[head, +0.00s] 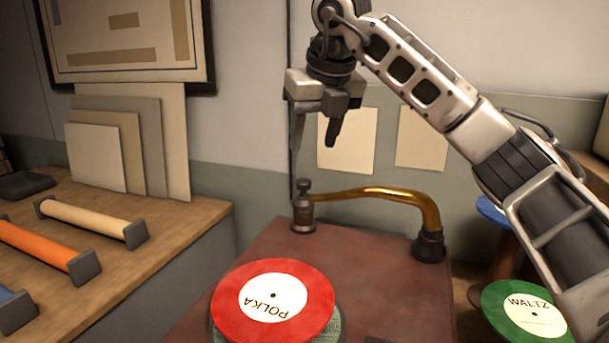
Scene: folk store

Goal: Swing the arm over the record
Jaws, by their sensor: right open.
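A red record (318,291) labelled POLKA lies on the turntable of a reddish-brown player cabinet (372,290), with a greenish platter edge (331,330) showing under it. A brass tone arm (375,192) runs along the back of the cabinet, from a dark pivot (429,246) at the right to a grey head (304,210) at the left. The tone arm is off to the back of the record, not over it. My left gripper is out of view.
A green record (497,305) labelled WALTZ lies at the lower right, near a blue-topped spool (490,209). A wooden counter (190,212) at the left holds several coloured rolls and leaning boards (95,157). The wall stands close behind the cabinet.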

